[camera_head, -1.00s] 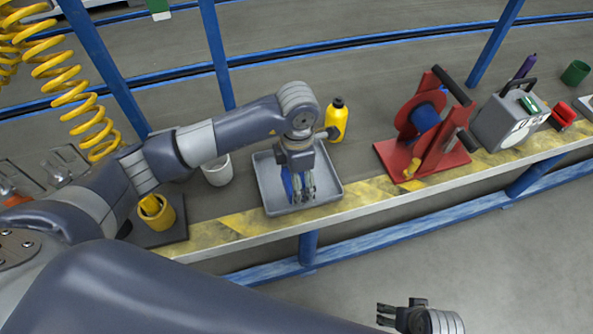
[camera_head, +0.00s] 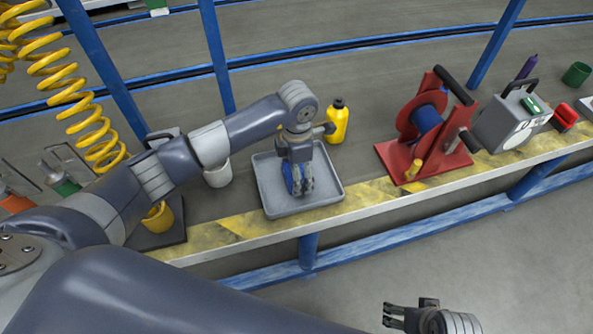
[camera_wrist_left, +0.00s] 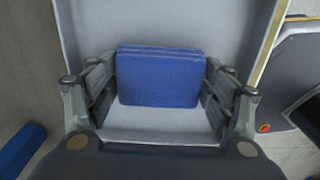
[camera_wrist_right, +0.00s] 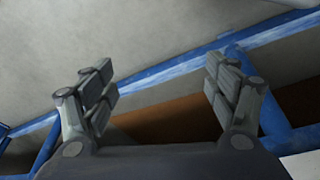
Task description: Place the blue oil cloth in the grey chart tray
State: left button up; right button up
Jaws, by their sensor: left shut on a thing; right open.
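The blue oil cloth (camera_wrist_left: 160,78) is a folded blue block between the fingers of my left gripper (camera_wrist_left: 160,95). In the head view my left gripper (camera_head: 299,185) is over the grey chart tray (camera_head: 325,203), with a little blue of the cloth (camera_head: 290,180) beside its fingers. It is shut on the cloth. The tray's pale floor also shows in the left wrist view (camera_wrist_left: 160,20). I cannot tell whether the cloth touches the tray floor. My right gripper (camera_head: 392,316) is open and empty, low in front of the bench; its fingers are apart in the right wrist view (camera_wrist_right: 160,95).
A yellow bottle (camera_head: 338,122) stands just behind the tray, and a white cup (camera_head: 217,175) stands to its left. A red reel stand (camera_head: 400,160) is to the right. A yellow pot (camera_head: 158,217) sits on a dark mat at the left. Blue posts rise behind the bench.

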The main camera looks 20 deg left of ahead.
pick_arm(q)
jog(key=shift+f, duration=0.15)
pick_arm(e)
jog(key=shift+r, duration=0.25)
pick_arm(q)
jog(key=o, duration=1)
jog(key=shift+c, duration=0.2)
pick_arm(e)
jog(key=shift+r, duration=0.1)
pick_arm(q)
jog(key=shift+r, duration=0.55)
notch_tip(320, 180, up, 11)
jog(key=p, duration=0.2)
jog(key=shift+r, duration=0.15)
pick_arm(e)
notch_tip(320, 180, down, 7)
jog(key=shift+s, duration=0.3)
